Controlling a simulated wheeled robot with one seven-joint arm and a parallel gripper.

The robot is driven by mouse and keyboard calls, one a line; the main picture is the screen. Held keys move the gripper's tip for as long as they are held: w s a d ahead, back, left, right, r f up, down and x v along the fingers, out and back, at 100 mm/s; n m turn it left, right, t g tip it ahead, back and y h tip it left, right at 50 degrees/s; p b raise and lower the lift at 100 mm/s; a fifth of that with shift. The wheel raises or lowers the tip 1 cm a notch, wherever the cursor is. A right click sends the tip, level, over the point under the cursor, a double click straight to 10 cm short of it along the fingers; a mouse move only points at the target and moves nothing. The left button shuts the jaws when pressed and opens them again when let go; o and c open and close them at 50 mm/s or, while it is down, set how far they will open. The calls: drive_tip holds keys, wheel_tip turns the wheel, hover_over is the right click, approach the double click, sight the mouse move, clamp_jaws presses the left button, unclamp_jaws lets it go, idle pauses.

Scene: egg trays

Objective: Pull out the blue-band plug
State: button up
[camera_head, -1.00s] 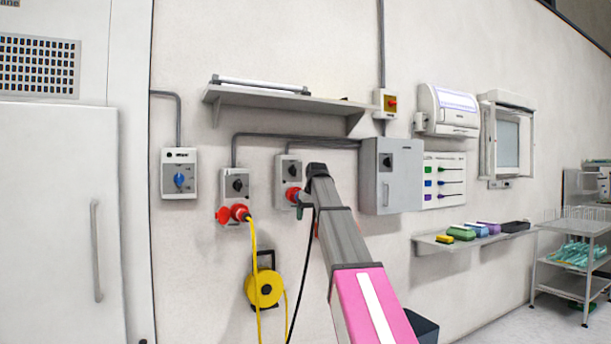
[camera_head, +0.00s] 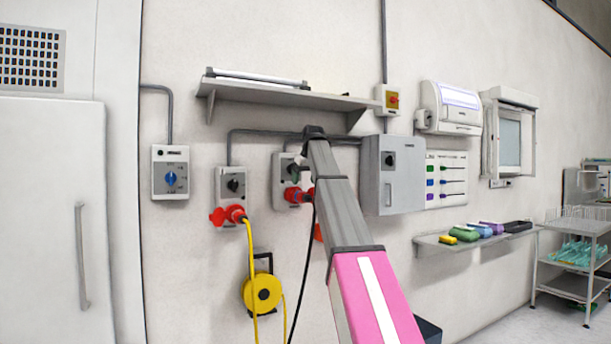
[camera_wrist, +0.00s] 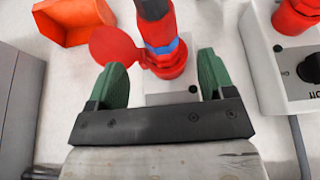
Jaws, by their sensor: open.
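The blue-band plug (camera_wrist: 160,32) is dark grey and red with a blue ring, seated in a red socket (camera_wrist: 172,68) in the wrist view. A red flap (camera_wrist: 115,46) stands open beside it. My gripper (camera_wrist: 161,65) is open, its green fingers on either side of the socket and plug base, with visible gaps; contact cannot be told. My arm's end partly hides that box, and the blue ring cannot be made out there.
Another red plug (camera_head: 235,213) with a yellow cable sits in the left neighbouring box. A grey cabinet (camera_head: 400,190) stands close right. A shelf (camera_head: 285,96) juts out above. A yellow cable reel (camera_head: 262,293) hangs below. An orange-red holder (camera_wrist: 75,20) shows near the plug.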

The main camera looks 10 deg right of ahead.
sight(308, 195)
drive_tip(key=x, duration=0.8)
drive_tip(key=shift+f, duration=0.15)
drive_tip(key=c, duration=1.2)
drive_tip(key=shift+s+d, duration=0.15)
drive_tip(key=shift+s, duration=0.2)
drive_tip(key=shift+s+d, duration=0.1)
drive_tip(key=shift+s, duration=0.2)
drive_tip(key=shift+s+d, duration=0.3)
drive_tip(key=shift+s, duration=0.6)
drive_tip(key=shift+s+d, duration=0.3)
drive_tip(key=shift+s, duration=0.6)
drive_tip(key=shift+s+d, duration=0.3)
drive_tip(key=shift+s, duration=0.6)
drive_tip(key=shift+s+d, duration=0.3)
drive_tip(key=shift+s, duration=0.6)
drive_tip(key=shift+s+d, duration=0.3)
drive_tip(key=shift+s, duration=0.6)
drive_tip(key=shift+f, duration=0.1)
